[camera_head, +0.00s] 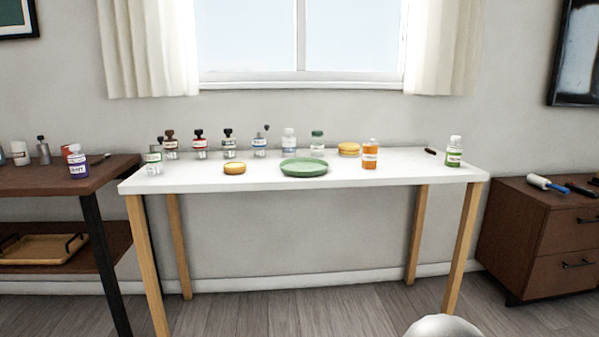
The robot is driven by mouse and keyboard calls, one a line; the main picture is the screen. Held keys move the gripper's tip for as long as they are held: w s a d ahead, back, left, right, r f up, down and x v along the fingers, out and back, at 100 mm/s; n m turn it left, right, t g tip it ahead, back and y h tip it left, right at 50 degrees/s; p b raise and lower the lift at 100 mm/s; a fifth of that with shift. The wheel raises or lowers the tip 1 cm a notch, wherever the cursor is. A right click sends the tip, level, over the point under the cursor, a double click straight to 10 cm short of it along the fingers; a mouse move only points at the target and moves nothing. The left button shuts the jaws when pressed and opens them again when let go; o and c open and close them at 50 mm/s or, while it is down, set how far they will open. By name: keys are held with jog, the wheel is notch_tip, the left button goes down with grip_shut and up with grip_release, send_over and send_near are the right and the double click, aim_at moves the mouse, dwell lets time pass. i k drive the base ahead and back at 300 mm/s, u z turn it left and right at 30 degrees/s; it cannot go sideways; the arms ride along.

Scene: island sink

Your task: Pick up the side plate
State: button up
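A green round plate (304,168), which looks like the side plate, lies flat near the front edge of a white table (210,181) with wooden legs. Nothing rests on the plate. A small orange round item (234,168) lies to its left, and an orange bottle (370,154) stands to its right. My gripper is not in view. A pale rounded shape at the bottom edge, right of centre, is cut off and I cannot tell what it is.
Several small bottles stand behind the plate, among them a green-capped one (317,143). A yellow round item (349,149) lies behind right. A green-labelled bottle (454,151) stands at the right end. A dark shelf (112,174) and a brown cabinet (522,222) flank the table.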

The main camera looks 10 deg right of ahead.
aim_at(298, 167)
jog(key=u, duration=0.2)
jog(key=i, duration=1.15)
jog(key=z, duration=0.25)
